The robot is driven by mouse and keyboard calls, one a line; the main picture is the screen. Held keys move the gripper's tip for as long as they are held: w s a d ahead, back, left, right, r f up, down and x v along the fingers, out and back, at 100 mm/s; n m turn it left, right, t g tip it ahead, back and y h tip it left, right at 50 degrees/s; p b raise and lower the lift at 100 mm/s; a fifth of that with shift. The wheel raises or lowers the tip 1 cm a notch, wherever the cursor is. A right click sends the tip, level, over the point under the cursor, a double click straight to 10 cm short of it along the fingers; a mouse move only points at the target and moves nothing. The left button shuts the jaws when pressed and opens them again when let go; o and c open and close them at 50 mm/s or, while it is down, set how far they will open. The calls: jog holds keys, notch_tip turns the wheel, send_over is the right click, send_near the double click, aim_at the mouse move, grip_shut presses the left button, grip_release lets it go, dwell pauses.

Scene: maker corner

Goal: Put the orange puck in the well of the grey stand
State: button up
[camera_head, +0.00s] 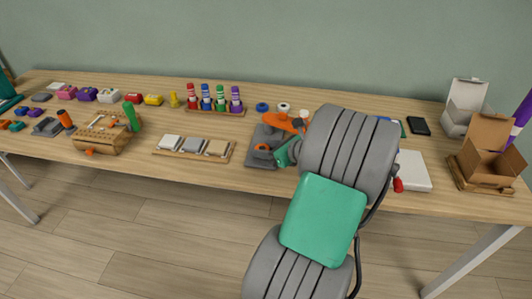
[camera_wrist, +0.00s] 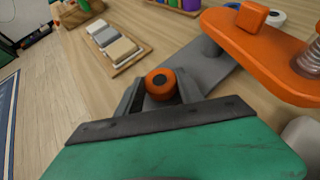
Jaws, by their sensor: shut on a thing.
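My gripper (camera_wrist: 160,98) is shut on the orange puck (camera_wrist: 160,82), which shows between its dark fingertips with a dark centre. In the head view the puck (camera_head: 262,147) is a small orange ring over the front part of a grey stand (camera_head: 254,160). My gripper (camera_head: 274,152) reaches it from the right. The grey stand also shows behind the fingers in the wrist view (camera_wrist: 212,72). An orange arm-like part (camera_wrist: 262,50) with a knob and a spring sits over its far part. The well is not visible, and I cannot tell the puck's height over the stand.
A wooden tray of grey, white and tan blocks (camera_head: 194,148) lies left of the stand. Blue and white rolls (camera_head: 283,107) lie at the back. An open cardboard box (camera_head: 490,160) is far right. My arm hides the table right of the stand.

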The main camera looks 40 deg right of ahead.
jog(key=shift+f, duration=0.3)
jog(key=o, duration=1.3)
jog(key=shift+o, duration=0.2)
